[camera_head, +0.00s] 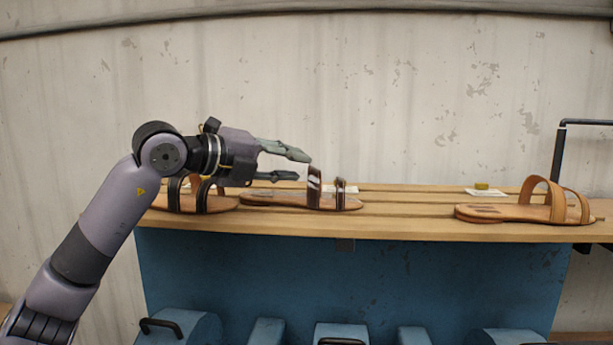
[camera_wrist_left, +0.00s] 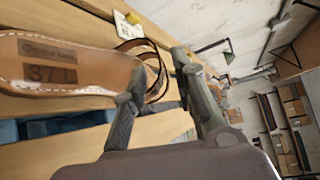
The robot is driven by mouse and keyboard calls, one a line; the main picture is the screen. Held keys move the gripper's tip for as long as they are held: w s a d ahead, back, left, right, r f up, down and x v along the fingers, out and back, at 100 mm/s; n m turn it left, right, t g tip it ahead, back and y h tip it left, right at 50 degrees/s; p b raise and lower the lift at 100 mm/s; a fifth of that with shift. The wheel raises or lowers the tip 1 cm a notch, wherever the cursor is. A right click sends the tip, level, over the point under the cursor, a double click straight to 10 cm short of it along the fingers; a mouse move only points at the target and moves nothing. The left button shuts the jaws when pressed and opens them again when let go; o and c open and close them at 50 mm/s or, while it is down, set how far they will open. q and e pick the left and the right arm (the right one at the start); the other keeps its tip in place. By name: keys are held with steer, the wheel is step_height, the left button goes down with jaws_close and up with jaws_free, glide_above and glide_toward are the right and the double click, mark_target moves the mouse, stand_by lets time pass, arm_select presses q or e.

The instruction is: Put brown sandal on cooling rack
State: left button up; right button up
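A brown sandal (camera_head: 280,200) with dark brown straps and a tan sole lies on the slatted wooden bench (camera_head: 400,226). In the left wrist view its insole (camera_wrist_left: 70,75) and looped straps (camera_wrist_left: 155,62) show close up. My left gripper (camera_head: 303,167) is open, with its fingers pointing right, just above the sole and left of the straps. In the left wrist view the fingertips (camera_wrist_left: 153,76) are spread, with the straps just beyond or between them; contact cannot be told. My right gripper is in neither view. I cannot clearly identify a cooling rack.
A light tan sandal (camera_head: 500,212) lies at the right. A black metal frame (camera_head: 560,155) stands beyond it. The bench between the brown and tan sandals is clear.

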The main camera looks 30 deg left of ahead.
arm_select(q)
steer(key=b+v, duration=0.1)
steer(key=v, duration=0.5)
steer(key=shift+s+a+b, duration=0.1)
steer(key=shift+s+b, duration=0.1)
steer(key=shift+b, duration=0.1)
steer(key=shift+s+a+r, duration=0.1)
steer(key=shift+s, duration=0.25)
